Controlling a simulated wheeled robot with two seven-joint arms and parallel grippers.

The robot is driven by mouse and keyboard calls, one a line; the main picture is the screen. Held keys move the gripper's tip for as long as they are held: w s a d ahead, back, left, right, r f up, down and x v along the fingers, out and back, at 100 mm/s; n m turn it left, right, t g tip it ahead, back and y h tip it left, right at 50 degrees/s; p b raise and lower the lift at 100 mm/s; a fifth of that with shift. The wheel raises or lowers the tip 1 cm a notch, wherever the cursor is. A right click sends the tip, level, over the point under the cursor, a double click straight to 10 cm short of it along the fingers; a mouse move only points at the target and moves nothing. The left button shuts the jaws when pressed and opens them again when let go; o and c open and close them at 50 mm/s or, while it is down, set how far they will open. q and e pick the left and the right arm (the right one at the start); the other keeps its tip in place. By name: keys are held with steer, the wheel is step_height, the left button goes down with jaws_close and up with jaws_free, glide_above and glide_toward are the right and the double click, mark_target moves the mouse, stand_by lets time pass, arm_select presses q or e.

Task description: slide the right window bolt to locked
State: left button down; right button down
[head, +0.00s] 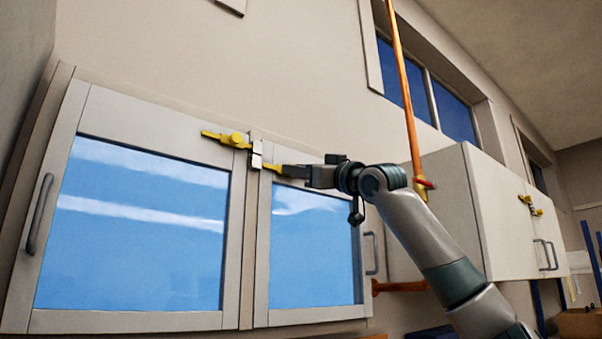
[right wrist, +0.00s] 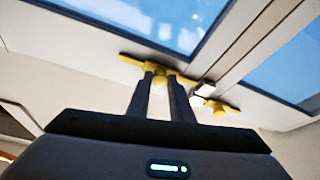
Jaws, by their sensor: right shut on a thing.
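The right window bolt (head: 272,168) is a yellow bar with a knob on the right window pane's frame, at its upper left corner. It also shows in the right wrist view (right wrist: 131,61). My right gripper (head: 284,171) reaches in from the right and covers the bolt's right part. In the right wrist view its two fingers (right wrist: 162,80) are shut on the bolt's yellow knob. The bolt's inner end lies close to the metal keeper (head: 256,155) between the panes; I cannot tell whether it is inside. My left gripper is not in view.
The left window bolt (head: 214,135), also yellow, sits on the left pane (head: 140,225). Grey handles (head: 40,214) are on the panes' outer sides. An orange pipe (head: 405,85) runs down behind my right arm, beside a pale wall cabinet (head: 500,215).

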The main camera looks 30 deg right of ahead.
mark_target(274, 165)
steer(key=a, duration=0.3)
steer(key=shift+s+f+b, duration=0.1)
steer(key=shift+f+b, duration=0.05)
steer(key=shift+b, duration=0.25)
steer(key=shift+a, duration=0.2)
steer(key=shift+d, duration=0.15)
steer(key=c, duration=1.9)
jaws_free()
steer(key=o, duration=0.3)
steer(key=shift+o, duration=0.2)
steer(key=shift+a, duration=0.25)
steer(key=shift+d, duration=0.15)
